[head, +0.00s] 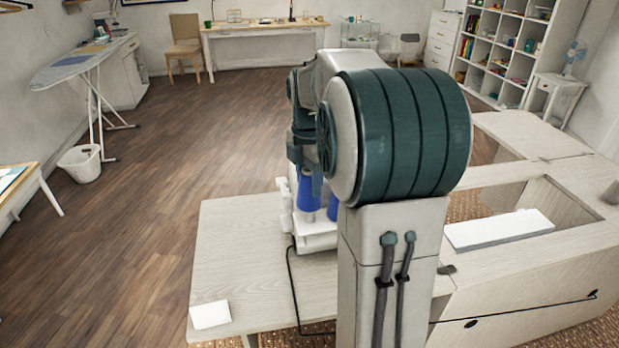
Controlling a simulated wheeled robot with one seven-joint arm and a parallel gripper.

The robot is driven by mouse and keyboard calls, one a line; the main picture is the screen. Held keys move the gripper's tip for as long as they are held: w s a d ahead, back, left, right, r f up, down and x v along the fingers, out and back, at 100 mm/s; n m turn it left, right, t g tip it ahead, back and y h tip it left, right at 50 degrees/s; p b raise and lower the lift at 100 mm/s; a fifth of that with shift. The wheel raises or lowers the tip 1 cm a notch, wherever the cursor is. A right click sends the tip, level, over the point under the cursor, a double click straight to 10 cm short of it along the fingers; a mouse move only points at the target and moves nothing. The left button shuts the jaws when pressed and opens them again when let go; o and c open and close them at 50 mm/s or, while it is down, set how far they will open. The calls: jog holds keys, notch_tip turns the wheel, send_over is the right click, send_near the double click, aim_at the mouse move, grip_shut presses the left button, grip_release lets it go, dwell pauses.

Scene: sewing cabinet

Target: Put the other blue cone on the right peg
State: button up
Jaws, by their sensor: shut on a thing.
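My gripper (311,179) points down over the white machine (316,242) on the cabinet top, and its fingers are shut on a blue cone (308,198). The held cone looks upright, just above or at the machine; I cannot tell whether it touches a peg. A second blue cone (333,210) stands close to its right, partly hidden by my arm. The right peg cannot be made out. My arm hides most of the machine's right side.
The pale wooden cabinet (235,262) has a small white block (210,314) at its front left corner. A dark cord (292,285) runs down from the machine. At right is an open recess with a white panel (498,229). The cabinet top left of the machine is clear.

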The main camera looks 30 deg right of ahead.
jog(key=shift+f+b, duration=0.7)
jog(key=shift+f, duration=0.5)
jog(key=o, duration=1.1)
jog(key=shift+r, duration=0.1)
